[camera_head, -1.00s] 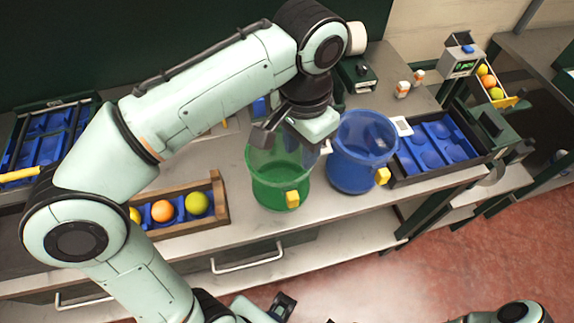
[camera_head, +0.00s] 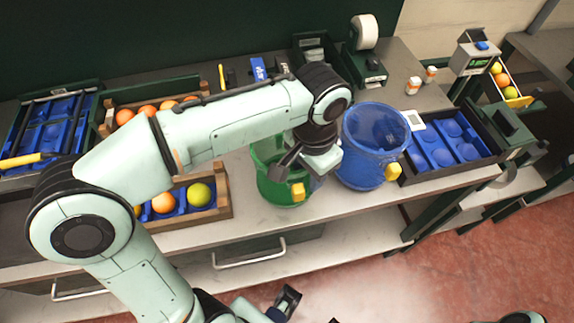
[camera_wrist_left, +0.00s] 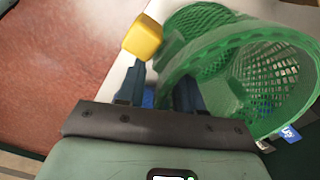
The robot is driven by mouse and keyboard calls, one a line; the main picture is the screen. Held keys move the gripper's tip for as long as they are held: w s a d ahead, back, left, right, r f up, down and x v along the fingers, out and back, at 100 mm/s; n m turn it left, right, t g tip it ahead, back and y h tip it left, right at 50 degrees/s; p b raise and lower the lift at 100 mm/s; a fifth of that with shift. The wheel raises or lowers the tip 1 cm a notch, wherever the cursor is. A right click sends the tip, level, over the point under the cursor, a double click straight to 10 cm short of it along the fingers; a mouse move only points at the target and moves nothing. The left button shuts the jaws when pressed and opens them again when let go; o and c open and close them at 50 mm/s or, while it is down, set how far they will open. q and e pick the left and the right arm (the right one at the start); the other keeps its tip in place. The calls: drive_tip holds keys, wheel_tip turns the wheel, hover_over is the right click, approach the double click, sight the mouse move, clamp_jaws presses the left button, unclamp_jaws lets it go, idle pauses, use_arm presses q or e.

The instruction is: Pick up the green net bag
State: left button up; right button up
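The green net bag (camera_head: 268,180), a bucket-shaped mesh container with a yellow tag (camera_head: 298,192), stands on the bench. In the left wrist view the bag (camera_wrist_left: 216,48) fills the upper right and its yellow tag (camera_wrist_left: 142,37) is at the upper middle. My left gripper (camera_wrist_left: 162,85) has its two blue fingers apart, close to the bag's rim and below the tag. I cannot tell whether a finger is inside the rim. In the head view the wrist hides part of the bag's rim. My right gripper does not show clearly.
A blue net bag (camera_head: 352,165) stands close on the right, with a blue-lined tray (camera_head: 480,160) beyond it. A wooden crate (camera_head: 222,196) with oranges and a yellow-green fruit is on the left. Another orange crate (camera_head: 208,88) is behind my arm.

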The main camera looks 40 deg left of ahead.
use_arm(q)
drive_tip(key=shift+c, duration=0.4)
clamp_jaws()
drive_tip(key=shift+r, duration=0.15)
